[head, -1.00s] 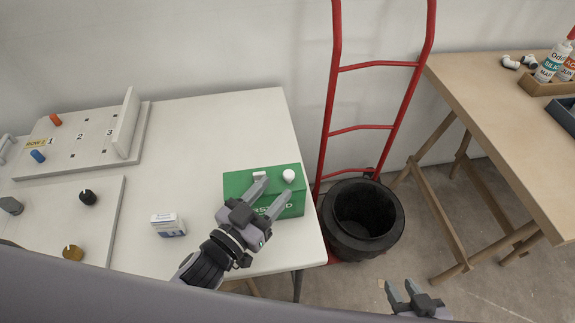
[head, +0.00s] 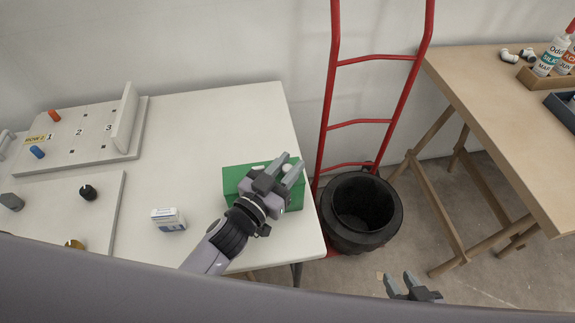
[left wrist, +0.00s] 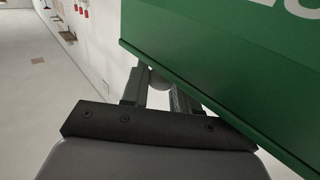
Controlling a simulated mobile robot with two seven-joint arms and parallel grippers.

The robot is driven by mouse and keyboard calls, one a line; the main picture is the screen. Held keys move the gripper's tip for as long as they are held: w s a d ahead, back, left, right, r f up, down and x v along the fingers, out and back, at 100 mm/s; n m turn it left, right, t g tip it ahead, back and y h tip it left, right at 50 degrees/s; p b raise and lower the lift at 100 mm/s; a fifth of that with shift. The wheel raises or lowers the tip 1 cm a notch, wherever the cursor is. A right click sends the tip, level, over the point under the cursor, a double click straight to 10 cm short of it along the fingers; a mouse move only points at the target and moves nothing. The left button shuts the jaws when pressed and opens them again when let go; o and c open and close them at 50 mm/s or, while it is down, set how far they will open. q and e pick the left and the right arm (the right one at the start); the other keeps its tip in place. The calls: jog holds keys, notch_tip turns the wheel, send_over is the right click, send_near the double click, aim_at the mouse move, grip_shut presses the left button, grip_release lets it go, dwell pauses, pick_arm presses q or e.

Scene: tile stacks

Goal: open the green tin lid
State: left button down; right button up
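The green tin (head: 235,185) stands near the right front corner of the white table. Its lid looks down, and white lettering shows on the tin in the left wrist view (left wrist: 235,45). My left gripper (head: 291,161) reaches over the tin with one finger on each side of the knob. In the left wrist view the knob (left wrist: 160,79) fills the gap between the fingers, so the gripper appears shut on it; the tin's edge hides part of one finger. My right gripper (head: 399,284) is open and empty, low above the floor.
A small white box (head: 168,220) stands left of the tin. Boards with knobs and pegs (head: 80,140) fill the table's left side. A red hand truck (head: 358,124) and a black bin (head: 360,210) stand right of the table. A wooden table (head: 500,130) is further right.

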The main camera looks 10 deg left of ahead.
pick_arm(q)
jog(key=shift+w+r, duration=0.2)
jog(key=shift+r, duration=0.1)
jog(key=shift+n+g, duration=0.4)
jog(key=shift+n, duration=0.1)
jog(key=c, duration=1)
grip_release()
jog(key=shift+a, duration=0.1)
